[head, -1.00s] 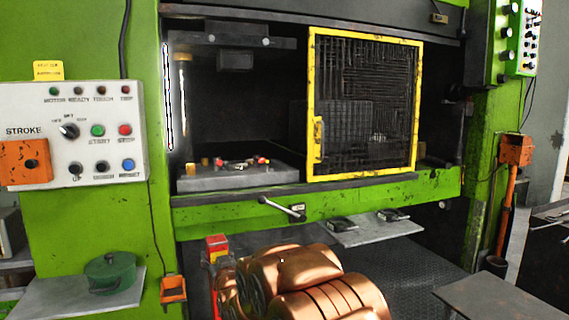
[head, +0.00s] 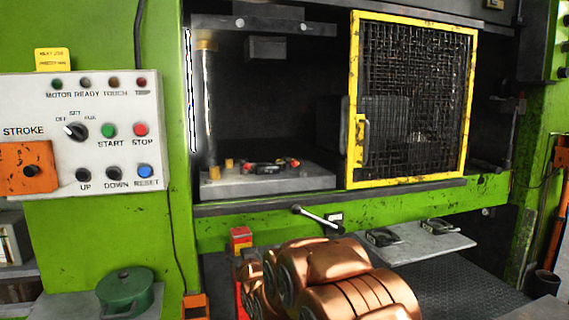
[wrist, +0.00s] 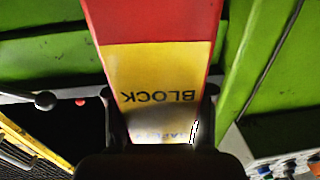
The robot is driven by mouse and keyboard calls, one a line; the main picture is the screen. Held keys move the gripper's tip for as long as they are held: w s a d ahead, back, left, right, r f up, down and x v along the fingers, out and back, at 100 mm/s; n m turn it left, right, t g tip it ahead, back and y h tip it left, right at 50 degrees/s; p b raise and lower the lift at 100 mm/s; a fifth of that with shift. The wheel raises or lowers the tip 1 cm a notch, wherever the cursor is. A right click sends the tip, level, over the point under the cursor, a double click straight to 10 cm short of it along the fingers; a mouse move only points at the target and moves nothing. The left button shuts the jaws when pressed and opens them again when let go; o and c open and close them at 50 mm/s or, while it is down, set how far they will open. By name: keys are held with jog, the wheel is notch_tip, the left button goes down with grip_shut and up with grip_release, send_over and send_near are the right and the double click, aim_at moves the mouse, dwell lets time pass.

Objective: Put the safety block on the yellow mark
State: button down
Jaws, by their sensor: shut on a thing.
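The safety block (wrist: 160,75) is a long bar with a red part and a yellow part lettered BLOCK. My gripper (wrist: 158,105) is shut on its yellow part, one finger at each side. In the head view the block (head: 241,240) shows small and upright in front of the press's lower edge, left of my copper-coloured arm; the fingers are hidden there. The press bed (head: 270,184), behind and above the block, carries small brass-coloured posts and red-and-black pieces. I cannot make out a yellow mark on it for certain.
The left of the press opening is clear; a yellow-framed mesh guard (head: 412,98) covers the right. A lever (head: 318,217) sticks out below the sill. A grey shelf (head: 425,244) with clamps is at right. The control panel (head: 80,135) and green pot (head: 125,291) are left.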

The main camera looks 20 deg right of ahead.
jog(key=r+p, duration=0.1)
jog(key=r, duration=0.1)
jog(key=r+p, duration=0.2)
jog(key=r, duration=0.1)
jog(key=r+p, duration=0.2)
jog(key=shift+w+r, duration=0.2)
jog(key=shift+w, duration=0.1)
